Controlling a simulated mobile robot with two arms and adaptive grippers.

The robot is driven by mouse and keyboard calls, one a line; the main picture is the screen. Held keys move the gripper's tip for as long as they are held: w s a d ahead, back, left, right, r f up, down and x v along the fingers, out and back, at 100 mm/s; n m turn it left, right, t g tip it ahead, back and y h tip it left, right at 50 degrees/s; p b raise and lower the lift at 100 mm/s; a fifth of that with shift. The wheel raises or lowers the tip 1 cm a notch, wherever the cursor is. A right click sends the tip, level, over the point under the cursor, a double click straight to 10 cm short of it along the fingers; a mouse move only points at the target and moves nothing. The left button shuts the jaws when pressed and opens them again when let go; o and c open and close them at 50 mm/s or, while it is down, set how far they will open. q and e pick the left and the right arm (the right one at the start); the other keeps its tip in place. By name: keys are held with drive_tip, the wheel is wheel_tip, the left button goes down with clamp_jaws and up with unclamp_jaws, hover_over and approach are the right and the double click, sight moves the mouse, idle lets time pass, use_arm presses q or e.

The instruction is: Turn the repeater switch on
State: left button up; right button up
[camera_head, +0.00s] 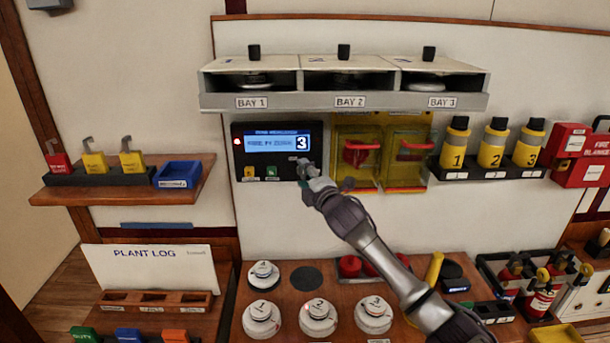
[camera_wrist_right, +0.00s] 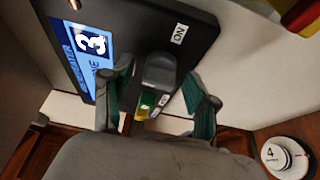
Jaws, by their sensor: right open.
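The repeater panel (camera_head: 277,150) is a black box on the wall with a lit blue screen showing a large 3. A small red light glows at its left edge. It also shows in the right wrist view (camera_wrist_right: 190,32), turned over, with a white ON label (camera_wrist_right: 180,34). A grey switch lever (camera_wrist_right: 158,72) stands out below that label. My right gripper (camera_head: 309,170) is at the panel's lower right corner. In the wrist view its open fingers (camera_wrist_right: 160,98) are on either side of the lever, with gaps visible. Its contact cannot be told. My left gripper is out of view.
Green and yellow pieces (camera_wrist_right: 148,105) sit close by the lever. A bay shelf (camera_head: 345,101) juts out above the panel. Yellow covers (camera_head: 405,150) with red handles stand just right of the gripper. Numbered white detectors (camera_head: 317,318) lie on the counter below.

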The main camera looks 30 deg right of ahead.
drive_tip(key=shift+c, duration=0.3)
clamp_jaws()
drive_tip(key=m+t+h+b, duration=0.1)
drive_tip(key=m+b, duration=0.2)
drive_tip(key=m, duration=0.1)
drive_tip(key=m+t+h+b, duration=0.1)
drive_tip(key=m+b, duration=0.3)
drive_tip(key=f+m+h+b, duration=0.1)
drive_tip(key=m+b, duration=0.2)
drive_tip(key=b, duration=0.1)
drive_tip(key=shift+a+m+t+h, duration=0.15)
drive_tip(key=shift+m+t+h, duration=0.15)
drive_tip(key=shift+m+t, duration=0.1)
drive_tip(key=m+h+b, duration=0.2)
drive_tip(key=m+b, duration=0.1)
drive_tip(key=m, duration=0.2)
drive_tip(key=shift+w+a, duration=0.1)
drive_tip(key=shift+r+m+g+h+b, duration=0.1)
drive_tip(key=shift+m+g+h+b, duration=0.3)
drive_tip(key=shift+m+h, duration=0.7)
drive_tip(key=shift+r+m+g+h+b, duration=0.1)
drive_tip(key=shift+m+g+h+b, duration=0.3)
drive_tip(key=shift+m, duration=1.5)
